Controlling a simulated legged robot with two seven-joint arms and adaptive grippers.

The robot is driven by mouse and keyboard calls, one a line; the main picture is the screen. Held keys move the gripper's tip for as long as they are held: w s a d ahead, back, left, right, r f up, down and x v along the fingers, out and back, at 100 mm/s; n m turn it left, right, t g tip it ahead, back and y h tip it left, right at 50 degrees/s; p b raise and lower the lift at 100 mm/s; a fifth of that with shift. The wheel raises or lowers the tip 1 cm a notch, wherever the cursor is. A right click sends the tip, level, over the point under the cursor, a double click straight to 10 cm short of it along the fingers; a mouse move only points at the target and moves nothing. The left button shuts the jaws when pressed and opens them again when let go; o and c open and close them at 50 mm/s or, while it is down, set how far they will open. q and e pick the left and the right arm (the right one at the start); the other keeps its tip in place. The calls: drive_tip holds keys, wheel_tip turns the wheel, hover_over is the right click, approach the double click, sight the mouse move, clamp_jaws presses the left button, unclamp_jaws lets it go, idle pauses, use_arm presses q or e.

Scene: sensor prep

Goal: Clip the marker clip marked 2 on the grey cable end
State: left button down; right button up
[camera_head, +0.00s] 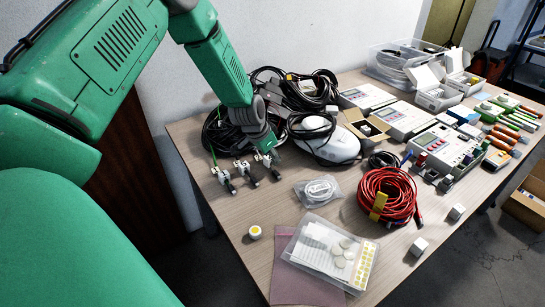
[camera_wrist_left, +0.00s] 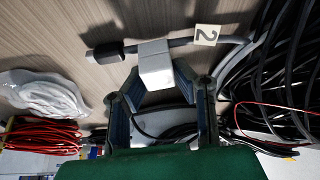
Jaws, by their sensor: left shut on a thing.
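My left gripper (camera_head: 268,158) is low over the table at the row of cable ends. In the left wrist view its fingers (camera_wrist_left: 158,92) are shut on a plain white block (camera_wrist_left: 156,64). The block sits at the grey cable (camera_wrist_left: 181,42), behind its dark end (camera_wrist_left: 106,53); whether it is clipped around the cable or only touches it, I cannot tell. A pale tag marked 2 (camera_wrist_left: 206,35) is at the cable, right of the block. Two other cable ends (camera_head: 226,182) (camera_head: 248,176) lie left of the gripper in the head view. My right gripper is not in view.
Black cable coils (camera_head: 306,92) and a white rounded device (camera_head: 338,147) are close behind and right of the gripper. A bagged white cable (camera_head: 319,192), a red coil (camera_head: 388,196) and a clear tray (camera_head: 322,254) lie nearer. The table's left front is mostly clear.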

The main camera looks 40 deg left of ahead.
use_arm(q)
drive_tip(key=shift+a+r+p, duration=0.15)
drive_tip(key=shift+r+p, duration=0.35)
drive_tip(key=shift+p, duration=0.15)
drive_tip(key=shift+a+r+p, duration=0.1)
drive_tip(key=shift+r+p, duration=0.55)
drive_tip(key=shift+r, duration=0.15)
drive_tip(key=shift+d+r+p, duration=0.2)
drive_tip(key=shift+r+p, duration=0.6)
drive_tip(key=shift+r, duration=0.3)
drive_tip(key=shift+a+f, duration=0.1)
